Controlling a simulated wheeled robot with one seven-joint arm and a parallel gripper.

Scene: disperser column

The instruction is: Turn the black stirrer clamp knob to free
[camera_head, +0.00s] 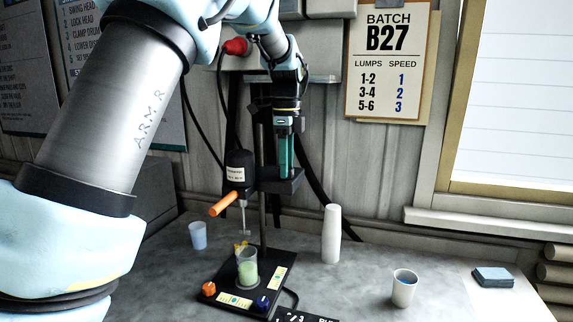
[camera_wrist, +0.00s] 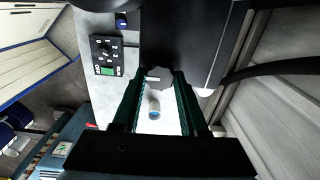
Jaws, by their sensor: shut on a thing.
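The black stirrer clamp knob (camera_wrist: 160,79) shows in the wrist view as a dark faceted knob with a pale bar mark. It sits between the green fingertips of my gripper (camera_wrist: 160,73), which is shut on it. In the head view my gripper (camera_head: 286,172) points down at the black clamp block (camera_head: 283,186) on the stand, and the knob is hidden there. The disperser motor (camera_head: 240,168), with a white label and an orange handle (camera_head: 223,204), hangs left of the clamp. Its shaft (camera_head: 243,215) ends above a beaker of green liquid (camera_head: 247,268).
The black stand base (camera_head: 225,277) carries an orange knob (camera_head: 209,289) and a blue knob (camera_head: 262,304). A tall white cup stack (camera_head: 331,234), a cup (camera_head: 404,287) and blue pads (camera_head: 492,277) stand to the right. A pale cup (camera_head: 198,236) is left. Cables hang behind the stand.

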